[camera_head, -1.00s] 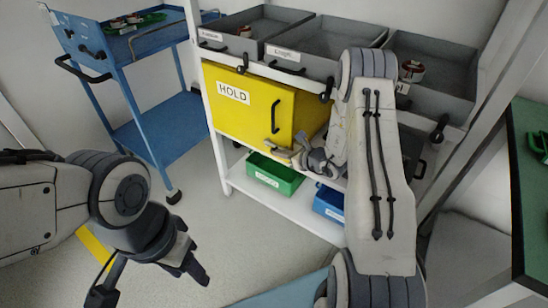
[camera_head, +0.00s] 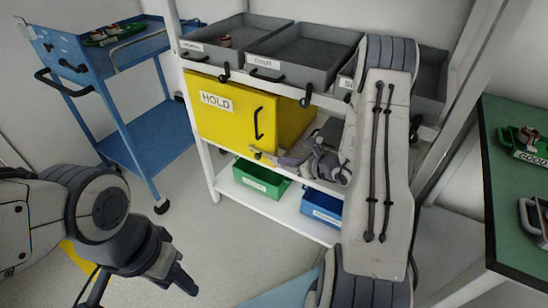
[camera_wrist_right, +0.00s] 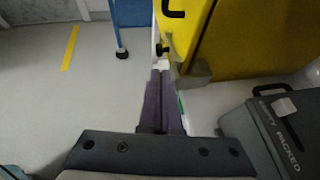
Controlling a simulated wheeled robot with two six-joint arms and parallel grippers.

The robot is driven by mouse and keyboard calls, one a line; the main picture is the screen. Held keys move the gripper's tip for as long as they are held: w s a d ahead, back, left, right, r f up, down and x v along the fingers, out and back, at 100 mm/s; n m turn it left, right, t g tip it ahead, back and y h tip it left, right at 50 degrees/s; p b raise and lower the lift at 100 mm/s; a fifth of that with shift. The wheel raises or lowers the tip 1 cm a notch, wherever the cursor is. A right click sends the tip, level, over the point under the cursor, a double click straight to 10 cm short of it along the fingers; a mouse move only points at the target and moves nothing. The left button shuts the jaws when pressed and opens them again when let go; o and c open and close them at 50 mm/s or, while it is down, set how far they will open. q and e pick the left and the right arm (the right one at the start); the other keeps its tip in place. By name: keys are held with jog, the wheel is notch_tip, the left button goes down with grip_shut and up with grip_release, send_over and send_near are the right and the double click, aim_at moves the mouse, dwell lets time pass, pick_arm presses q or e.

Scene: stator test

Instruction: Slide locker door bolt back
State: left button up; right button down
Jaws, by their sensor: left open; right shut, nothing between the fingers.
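The yellow locker (camera_head: 226,112), labelled HOLD, stands on the white rack with its door front flat and apparently shut. A black handle (camera_head: 259,122) is on the door. At its lower edge is a small brass-coloured fitting (camera_head: 257,153). In the right wrist view a dark bolt knob (camera_wrist_right: 160,50) shows just beyond my fingertips, beside the door. My right gripper (camera_head: 284,160) is shut and empty, below the locker's lower right; its closed fingers also show in the wrist view (camera_wrist_right: 161,75). Contact with the knob cannot be told. My left gripper (camera_head: 188,281) is open and empty over the floor.
Grey bins (camera_head: 305,57) line the rack's upper shelf. A green bin (camera_head: 262,179) and a blue bin (camera_head: 321,205) stand on its lower shelf (camera_head: 285,214). A grey box (camera_wrist_right: 278,130) is right of my right gripper. A blue cart (camera_head: 150,125) stands left; a green table (camera_head: 515,225) is right.

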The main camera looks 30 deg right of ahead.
jog(key=shift+v, duration=2)
jog(key=shift+a, duration=0.15)
